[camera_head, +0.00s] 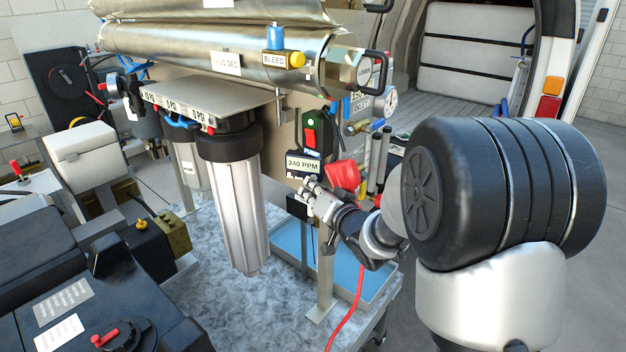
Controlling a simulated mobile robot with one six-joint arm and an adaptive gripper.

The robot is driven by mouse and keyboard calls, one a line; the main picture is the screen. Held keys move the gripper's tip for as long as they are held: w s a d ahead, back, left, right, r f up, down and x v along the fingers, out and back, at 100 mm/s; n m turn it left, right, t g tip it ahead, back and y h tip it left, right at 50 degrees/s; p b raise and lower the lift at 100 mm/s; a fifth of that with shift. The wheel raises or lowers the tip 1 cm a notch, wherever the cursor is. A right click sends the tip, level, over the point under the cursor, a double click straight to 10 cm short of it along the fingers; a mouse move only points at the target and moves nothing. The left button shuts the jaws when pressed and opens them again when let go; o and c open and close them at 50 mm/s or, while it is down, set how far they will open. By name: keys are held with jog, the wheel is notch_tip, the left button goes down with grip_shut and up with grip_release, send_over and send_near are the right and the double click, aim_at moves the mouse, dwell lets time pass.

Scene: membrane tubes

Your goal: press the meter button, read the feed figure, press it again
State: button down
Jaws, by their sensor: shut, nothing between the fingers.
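The meter (304,164) is a small dark box with a pale display in the middle of the view, mounted on the frame below a red switch. Its display reads "240 PPM". My gripper (306,186) is shut and empty, with its fingertips just below the meter's display. I cannot tell whether the fingertips touch the meter. The meter's button cannot be made out, and the fingers cover the area at the meter's lower edge.
A red switch (310,137) is above the meter. Steel membrane tubes (180,45) run above. A van (470,55) stands behind.

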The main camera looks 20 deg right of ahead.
jog(key=shift+s+a, duration=0.35)
jog(key=shift+s, duration=0.2)
jog(key=s+a, duration=0.1)
jog(key=s+b, duration=0.1)
jog(key=s+a+b, duration=0.1)
jog(key=s, duration=0.1)
jog(key=shift+s+a, duration=0.1)
jog(key=shift+a, duration=0.2)
dwell(0.5)
